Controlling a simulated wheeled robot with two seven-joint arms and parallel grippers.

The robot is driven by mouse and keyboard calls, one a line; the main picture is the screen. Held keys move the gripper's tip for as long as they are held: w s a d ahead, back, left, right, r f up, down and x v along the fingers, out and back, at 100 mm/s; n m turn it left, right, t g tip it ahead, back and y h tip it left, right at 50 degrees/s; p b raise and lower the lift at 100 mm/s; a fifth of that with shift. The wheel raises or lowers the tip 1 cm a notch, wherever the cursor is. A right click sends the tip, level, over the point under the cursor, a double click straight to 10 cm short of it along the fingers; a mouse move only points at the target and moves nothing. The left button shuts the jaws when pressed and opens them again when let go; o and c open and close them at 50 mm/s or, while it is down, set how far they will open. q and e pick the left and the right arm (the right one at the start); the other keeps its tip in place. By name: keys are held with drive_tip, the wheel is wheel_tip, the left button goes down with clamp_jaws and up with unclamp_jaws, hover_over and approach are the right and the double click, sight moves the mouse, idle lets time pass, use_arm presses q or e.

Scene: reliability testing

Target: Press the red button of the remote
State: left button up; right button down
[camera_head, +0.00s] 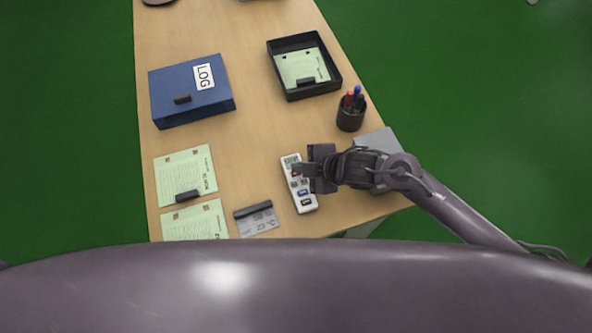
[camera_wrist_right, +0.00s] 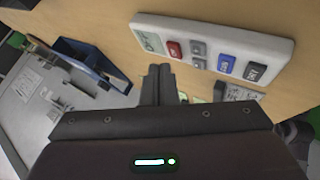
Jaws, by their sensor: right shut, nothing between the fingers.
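The remote (camera_head: 307,207) is a white handset lying on the wooden table near its front right. In the right wrist view the remote (camera_wrist_right: 262,42) shows a small display at one end, a red button (camera_wrist_right: 174,49), grey buttons and two blue or dark buttons. My right gripper (camera_head: 295,170) reaches in from the right over the display end of the remote and partly hides it. In the wrist view the closed fingertips (camera_wrist_right: 158,70) hold nothing and appear just beside the red button. I cannot tell whether they touch the remote. My left gripper is not in view.
A blue LOG box (camera_head: 190,92), a black tray (camera_head: 333,82) and a pen cup (camera_head: 350,117) stand farther back. A grey box (camera_head: 377,139) is by my right arm. Green papers (camera_head: 185,173) and a clipped card (camera_head: 258,222) lie left of the remote. The table's middle is clear.

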idle(0.8)
drive_tip(key=shift+f, duration=0.45)
drive_tip(key=shift+f+b, duration=0.3)
drive_tip(key=shift+b, duration=0.1)
idle(0.3)
idle(0.4)
drive_tip(key=shift+r+p, duration=0.75)
drive_tip(key=shift+p, duration=0.05)
wheel_tip(320, 180, up, 5)
drive_tip(key=p, duration=0.4)
drive_tip(key=shift+p, duration=0.4)
